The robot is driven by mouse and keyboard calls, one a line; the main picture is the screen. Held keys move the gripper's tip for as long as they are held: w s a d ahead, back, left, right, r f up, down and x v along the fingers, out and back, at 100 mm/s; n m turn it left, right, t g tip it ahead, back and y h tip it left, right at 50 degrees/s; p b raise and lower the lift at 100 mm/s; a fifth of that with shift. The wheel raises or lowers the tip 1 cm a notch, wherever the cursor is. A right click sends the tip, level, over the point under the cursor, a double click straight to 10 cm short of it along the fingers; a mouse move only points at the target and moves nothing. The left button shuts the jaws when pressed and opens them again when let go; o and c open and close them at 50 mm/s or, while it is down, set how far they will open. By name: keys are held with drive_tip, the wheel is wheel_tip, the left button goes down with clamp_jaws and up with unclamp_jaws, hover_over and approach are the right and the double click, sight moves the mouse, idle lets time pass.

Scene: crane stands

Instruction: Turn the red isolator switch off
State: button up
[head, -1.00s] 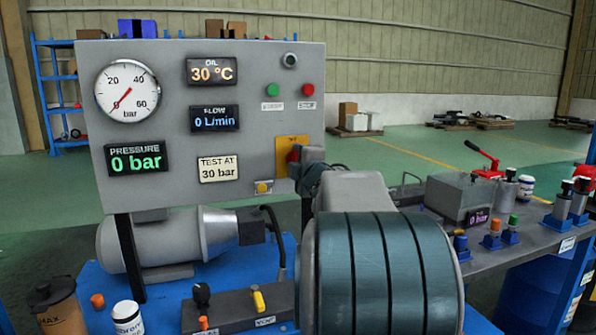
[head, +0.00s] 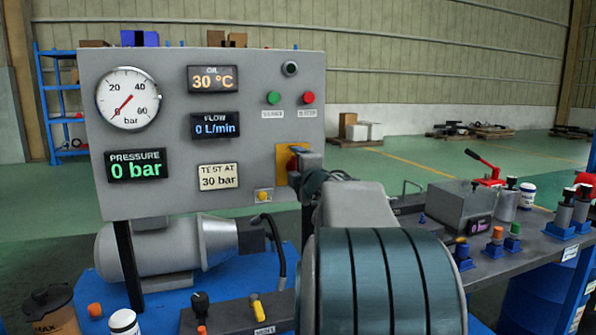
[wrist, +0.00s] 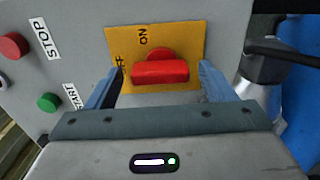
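The red isolator switch (wrist: 160,72) sits on a yellow plate (wrist: 190,42) on the grey panel. In the wrist view its red bar lies level across the picture, between my two fingers. The plate reads ON at the top; the other label at the left is partly hidden by a finger. My gripper (wrist: 160,85) is open, with one blue finger on each side of the bar and gaps between. In the head view my gripper (head: 308,160) is at the panel's right edge and hides part of the switch (head: 292,163) and its plate (head: 283,150).
A green START button (wrist: 48,102) and a red STOP button (wrist: 13,46) are left of the plate in the wrist view. A dark cable (wrist: 275,48) and a metal cylinder (wrist: 258,80) are at the right. The pressure display (head: 137,165) reads 0 bar.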

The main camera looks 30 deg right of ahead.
drive_tip(key=shift+s, duration=0.15)
drive_tip(key=p+v, duration=0.1)
drive_tip(key=v, duration=1.2)
drive_tip(key=shift+s+a, duration=0.15)
drive_tip(key=shift+s, duration=0.1)
drive_tip(key=shift+p, duration=0.3)
